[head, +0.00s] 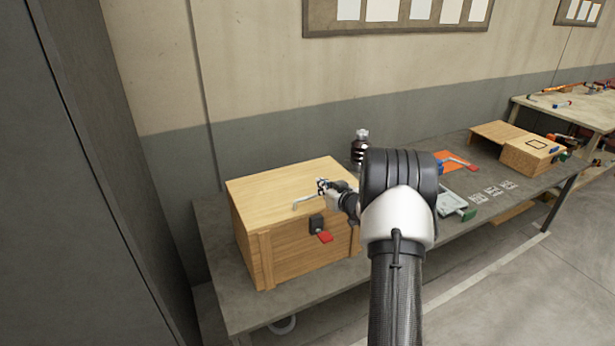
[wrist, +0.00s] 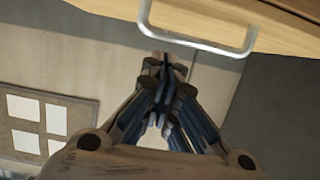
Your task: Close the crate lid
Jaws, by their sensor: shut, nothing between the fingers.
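The wooden crate (head: 295,250) stands at the near left end of the workbench. Its lid (head: 275,180) lies flat across the top, with no clear gap showing from the head view. A metal bar handle (head: 306,200) sits at the lid's front edge; it also shows in the wrist view (wrist: 200,48). My gripper (head: 323,186) is just above the lid's front part, beside the handle. In the wrist view my gripper's fingertips (wrist: 165,62) are together and empty, close to the handle but not around it. A black latch (head: 316,223) with a red tab (head: 325,237) is on the crate's front.
A dark bottle (head: 360,148) stands behind my arm. A tall dark cabinet (head: 60,200) stands at the left.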

